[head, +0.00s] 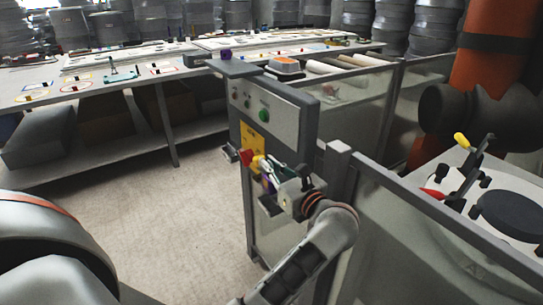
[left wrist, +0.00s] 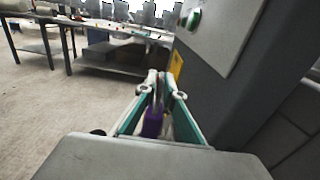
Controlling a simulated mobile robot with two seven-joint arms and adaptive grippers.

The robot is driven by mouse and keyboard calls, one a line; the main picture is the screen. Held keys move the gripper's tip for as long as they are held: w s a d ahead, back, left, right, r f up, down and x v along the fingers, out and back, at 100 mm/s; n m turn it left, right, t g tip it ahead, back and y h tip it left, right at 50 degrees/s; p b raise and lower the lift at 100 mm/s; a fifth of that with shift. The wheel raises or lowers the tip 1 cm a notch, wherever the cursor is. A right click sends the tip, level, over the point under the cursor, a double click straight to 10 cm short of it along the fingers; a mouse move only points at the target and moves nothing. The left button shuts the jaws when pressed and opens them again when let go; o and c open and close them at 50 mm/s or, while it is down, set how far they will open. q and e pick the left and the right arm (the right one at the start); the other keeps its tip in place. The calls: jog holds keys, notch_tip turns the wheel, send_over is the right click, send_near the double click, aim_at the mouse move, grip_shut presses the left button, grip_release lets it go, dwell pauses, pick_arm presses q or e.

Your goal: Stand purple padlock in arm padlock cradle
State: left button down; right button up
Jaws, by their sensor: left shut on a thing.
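My left gripper (head: 272,176) is in front of the grey control cabinet (head: 277,108), below its green button. Its teal-edged fingers are shut on the purple padlock (left wrist: 152,123), which sits between them in the left wrist view. In the head view only a small purple patch (head: 267,186) of it shows beside the fingers. The fingers hide most of the padlock. A red and yellow part (head: 250,160) shows on the cabinet front by the fingertips. I cannot clearly make out the arm padlock cradle. My right gripper is not in view.
A yellow label (head: 253,136) and green button (head: 264,115) are on the cabinet. Another purple object (head: 226,54) sits on its top. Fence panels (head: 420,215) run right of it. A long table (head: 70,89) stands behind. The floor (head: 160,210) at left is clear.

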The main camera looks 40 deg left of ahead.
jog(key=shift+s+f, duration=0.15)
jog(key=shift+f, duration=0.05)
pick_arm(q)
jog(key=shift+f+b, duration=1.05)
jog(key=shift+f, duration=0.7)
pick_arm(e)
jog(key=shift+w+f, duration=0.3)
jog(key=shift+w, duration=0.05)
pick_arm(q)
jog(key=shift+f+b, duration=0.4)
jog(key=shift+f, duration=0.05)
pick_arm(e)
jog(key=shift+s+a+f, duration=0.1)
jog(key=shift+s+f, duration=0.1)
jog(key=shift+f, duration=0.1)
pick_arm(q)
jog(key=shift+f+b, duration=0.3)
jog(key=shift+f, duration=0.15)
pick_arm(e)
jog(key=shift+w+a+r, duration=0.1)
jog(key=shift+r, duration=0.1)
pick_arm(q)
jog(key=shift+f, duration=0.15)
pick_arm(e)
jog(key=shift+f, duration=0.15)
